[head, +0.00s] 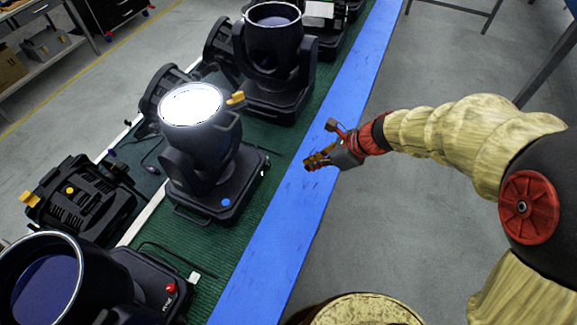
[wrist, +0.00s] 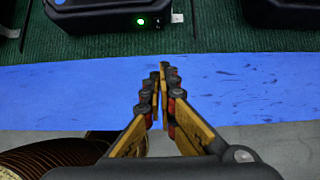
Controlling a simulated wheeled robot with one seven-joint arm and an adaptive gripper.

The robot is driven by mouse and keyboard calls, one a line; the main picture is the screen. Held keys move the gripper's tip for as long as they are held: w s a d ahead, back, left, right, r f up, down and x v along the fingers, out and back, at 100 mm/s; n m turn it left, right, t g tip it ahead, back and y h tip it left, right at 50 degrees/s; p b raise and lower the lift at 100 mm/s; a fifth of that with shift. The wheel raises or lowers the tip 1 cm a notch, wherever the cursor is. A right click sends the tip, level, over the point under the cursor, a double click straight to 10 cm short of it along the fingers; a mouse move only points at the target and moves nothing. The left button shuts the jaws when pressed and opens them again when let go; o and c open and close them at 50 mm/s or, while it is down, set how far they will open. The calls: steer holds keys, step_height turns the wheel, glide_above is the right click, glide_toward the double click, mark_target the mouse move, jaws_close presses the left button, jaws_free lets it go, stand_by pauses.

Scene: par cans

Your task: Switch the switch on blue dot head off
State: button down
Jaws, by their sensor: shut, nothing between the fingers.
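The blue dot head (head: 205,160) is a black moving-head light on the green surface, with its lamp (head: 191,104) shining bright white upward. A blue dot (head: 226,202) marks its base. A small green light shows on the base's right side (head: 262,173). In the wrist view, a black base (wrist: 105,14) at the top has a lit green light (wrist: 141,21), with a small dark switch-like part (wrist: 157,21) beside it. My gripper (head: 308,161) is shut and empty above the blue strip, apart from the base. Its fingertips (wrist: 159,72) point toward the base in the wrist view.
A blue strip (head: 265,270) edges the green surface (head: 200,262). Another head (head: 274,60) stands behind, and one with a red dot (head: 171,288) stands in front. Grey floor (head: 400,220) is open at right.

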mark_target(269, 165)
steer(key=b+x, duration=0.2)
steer(key=x, duration=0.8)
steer(key=shift+a+f+b, duration=0.1)
steer(key=shift+f+b, duration=0.15)
steer(key=shift+b, duration=0.15)
steer(key=shift+w+a, duration=0.2)
steer(key=shift+a, duration=0.4)
steer(key=shift+w+a, duration=0.15)
steer(key=shift+a, duration=0.4)
steer(key=shift+w+a, duration=0.25)
steer(key=shift+a, duration=0.4)
steer(key=shift+f+b, duration=0.15)
steer(key=shift+b, duration=0.2)
steer(key=b, duration=0.3)
steer(key=shift+w+a+f+y, duration=0.1)
steer(key=shift+a+f+y, duration=0.1)
steer(key=shift+f+y, duration=0.2)
steer(key=shift+a+r, duration=0.1)
steer(key=shift+r, duration=0.25)
steer(key=shift+r, duration=0.15)
